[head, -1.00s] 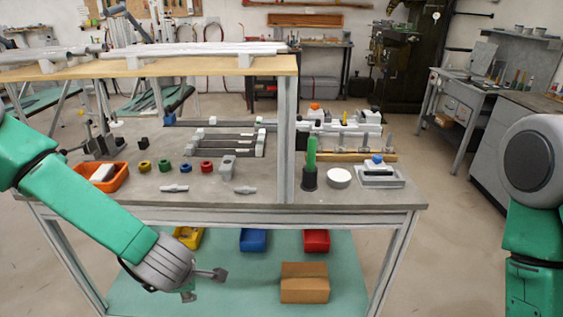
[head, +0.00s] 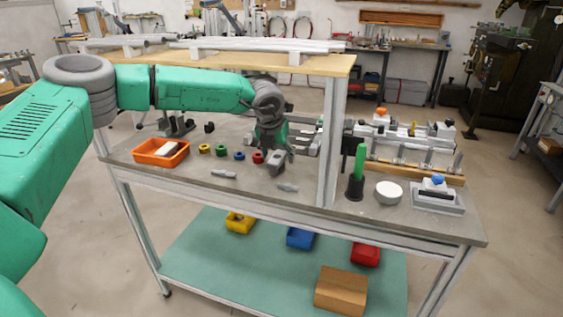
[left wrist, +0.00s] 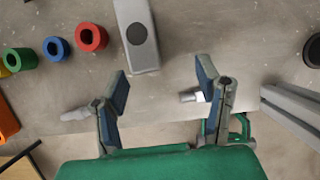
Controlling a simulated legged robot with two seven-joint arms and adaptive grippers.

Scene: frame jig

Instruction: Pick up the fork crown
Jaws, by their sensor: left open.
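The fork crown appears to be the grey block with a dark round hole (left wrist: 137,36) on the grey bench top, at the top of the left wrist view. In the head view it shows (head: 277,164) just below my left gripper (head: 274,146). My left gripper is open and empty, pointing down. In the left wrist view its two fingers (left wrist: 163,82) are spread apart, with the block beyond their tips and bare bench between them. I cannot tell the exact height. My right gripper is out of view.
Red (left wrist: 91,37), blue (left wrist: 56,48) and green (left wrist: 21,61) rings lie left of the block. Two small grey fittings (head: 224,174) (head: 288,187) lie near the front edge. A frame upright (head: 333,140) stands close on the right. An orange bin (head: 161,153) sits left.

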